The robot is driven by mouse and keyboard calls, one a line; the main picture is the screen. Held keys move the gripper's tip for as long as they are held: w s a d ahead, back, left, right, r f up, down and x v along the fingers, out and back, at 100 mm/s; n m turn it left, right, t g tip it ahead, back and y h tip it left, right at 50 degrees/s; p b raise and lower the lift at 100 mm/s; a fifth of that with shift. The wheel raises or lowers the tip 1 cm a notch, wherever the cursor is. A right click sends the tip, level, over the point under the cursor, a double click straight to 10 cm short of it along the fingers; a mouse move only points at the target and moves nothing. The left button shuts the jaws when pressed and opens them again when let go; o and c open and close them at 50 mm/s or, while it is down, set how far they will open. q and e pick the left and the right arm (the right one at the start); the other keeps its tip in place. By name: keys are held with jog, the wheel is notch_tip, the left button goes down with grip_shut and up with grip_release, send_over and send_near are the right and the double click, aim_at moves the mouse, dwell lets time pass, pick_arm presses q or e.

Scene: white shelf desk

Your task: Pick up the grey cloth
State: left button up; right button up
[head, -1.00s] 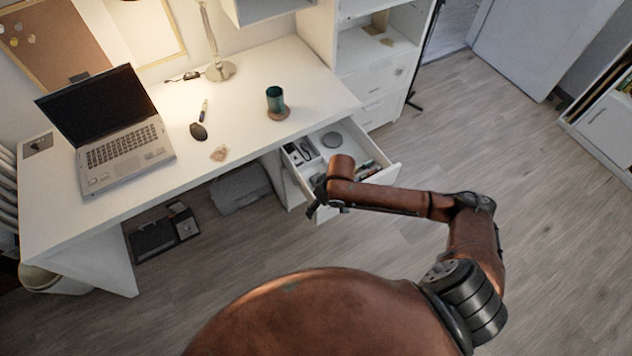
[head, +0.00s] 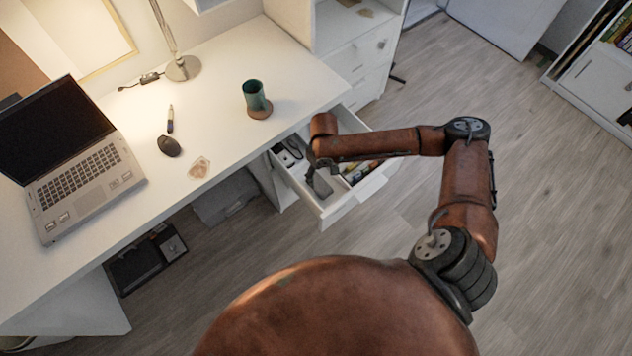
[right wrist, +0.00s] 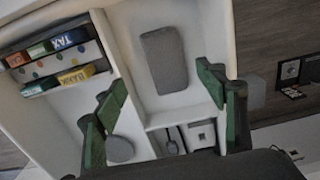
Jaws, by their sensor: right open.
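The grey cloth (right wrist: 163,60) is a flat, dark grey, rounded rectangle lying in a white compartment of the open drawer (head: 352,203). In the head view a grey patch (head: 320,184), apparently the cloth, shows just below my right gripper (head: 313,168). In the right wrist view, my right gripper (right wrist: 158,108) has its green-padded fingers spread wide and nothing between them. The cloth lies beyond the fingertips, apart from them. My right forearm hides part of the drawer in the head view. My left gripper is not in view.
Beside the cloth, other compartments hold small boxes (right wrist: 70,40), a grey disc (right wrist: 120,150) and a dark cable item (right wrist: 172,143). Drawer walls and dividers stand close around.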

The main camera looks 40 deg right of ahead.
aim_at(320, 184)
jog(key=shift+a+f+b, duration=0.2)
jog(key=shift+f+b, duration=0.15)
jog(key=shift+f, duration=0.7)
jog(key=f, duration=0.1)
jog(key=f+b, duration=0.1)
jog(key=f, duration=0.1)
jog(key=f+b, duration=0.1)
jog(key=shift+a+f, duration=0.15)
jog(key=shift+a, duration=0.1)
jog(key=shift+f, duration=0.3)
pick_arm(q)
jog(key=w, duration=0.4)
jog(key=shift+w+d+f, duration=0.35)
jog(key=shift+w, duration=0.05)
pick_arm(e)
jog(key=shift+c, duration=0.2)
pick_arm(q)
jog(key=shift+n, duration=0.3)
pick_arm(e)
jog(key=c, duration=1.2)
jog(key=shift+r, duration=0.15)
